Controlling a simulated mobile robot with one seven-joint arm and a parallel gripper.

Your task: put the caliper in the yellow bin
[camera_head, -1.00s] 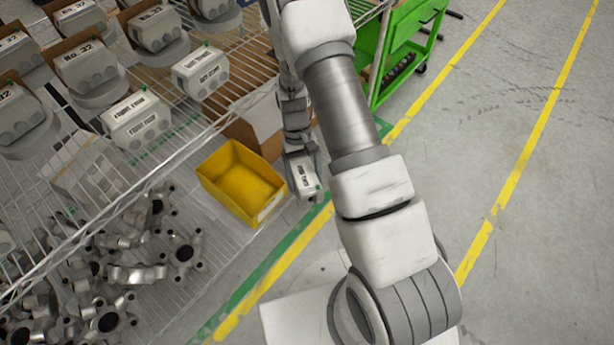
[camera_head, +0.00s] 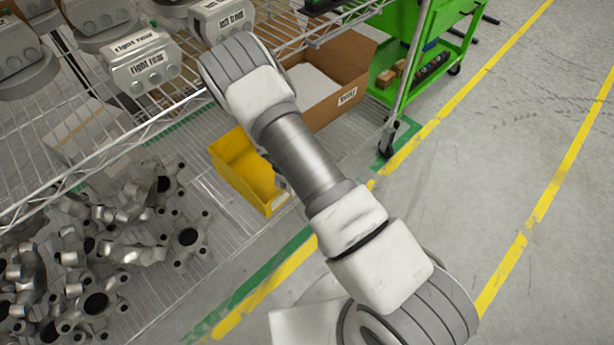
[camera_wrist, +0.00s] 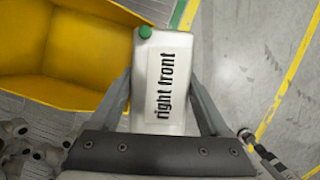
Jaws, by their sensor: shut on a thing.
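My gripper (camera_wrist: 162,88) is shut on a white caliper (camera_wrist: 172,65) marked "right front", with a finger on each side of it. The caliper has a green cap at its far left corner. In the wrist view the yellow bin (camera_wrist: 75,90) is left of the caliper, its right wall close to the caliper's left side. In the head view the yellow bin (camera_head: 228,160) stands on the lower wire shelf. My arm covers its right part and hides most of the gripper and the caliper.
Other calipers, such as one marked "right rear" (camera_head: 142,62), sit on the upper shelf. Metal hub parts (camera_head: 100,245) pile left of the bin. A cardboard box (camera_head: 335,75) stands behind it. A green cart (camera_head: 425,45) is at back right; the floor at right is clear.

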